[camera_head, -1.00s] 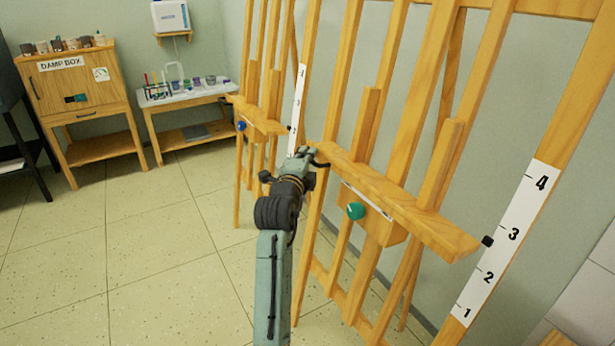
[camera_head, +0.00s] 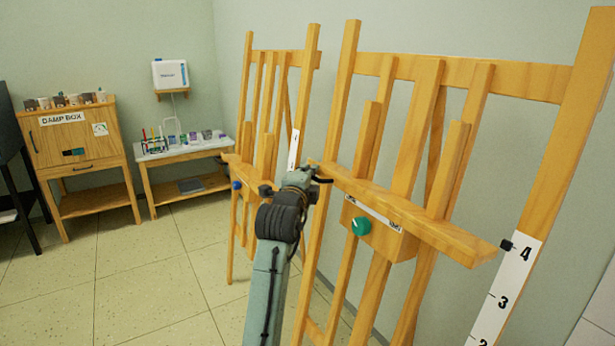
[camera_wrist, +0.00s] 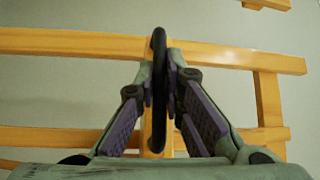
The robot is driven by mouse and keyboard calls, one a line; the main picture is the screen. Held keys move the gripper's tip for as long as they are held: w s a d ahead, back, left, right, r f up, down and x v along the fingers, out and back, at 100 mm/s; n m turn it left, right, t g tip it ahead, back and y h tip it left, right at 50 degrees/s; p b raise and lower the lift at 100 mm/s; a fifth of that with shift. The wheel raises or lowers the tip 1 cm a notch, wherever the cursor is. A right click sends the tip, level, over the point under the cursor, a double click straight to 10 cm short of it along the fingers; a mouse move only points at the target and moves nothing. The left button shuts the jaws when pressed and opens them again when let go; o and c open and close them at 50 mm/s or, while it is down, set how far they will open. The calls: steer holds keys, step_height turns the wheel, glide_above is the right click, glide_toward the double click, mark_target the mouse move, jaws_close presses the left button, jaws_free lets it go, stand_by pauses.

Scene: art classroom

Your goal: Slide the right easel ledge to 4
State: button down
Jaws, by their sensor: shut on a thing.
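The right easel ledge (camera_head: 420,222) is a wooden bar across the right easel (camera_head: 560,140). The black pointer (camera_head: 506,245) at its right end sits at the top of the white scale (camera_head: 513,275), level with or slightly above the 4. A green knob (camera_head: 361,226) is on the box under the ledge. My gripper (camera_head: 316,174) is at the ledge's left end. In the wrist view my gripper (camera_wrist: 163,85) is shut on a dark upright handle (camera_wrist: 158,110), one finger on each side. In the head view my wrist partly hides the handle.
A second easel (camera_head: 258,120) with a blue knob (camera_head: 237,185) stands just left of my gripper. A damp box (camera_head: 100,150) and a side table (camera_head: 205,154) stand along the back. The floor (camera_head: 150,285) at left is clear.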

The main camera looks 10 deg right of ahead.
steer(key=shift+r, duration=0.5)
steer(key=c, duration=1.7)
jaws_free()
steer(key=shift+f, duration=0.2)
steer(key=v, duration=1.2)
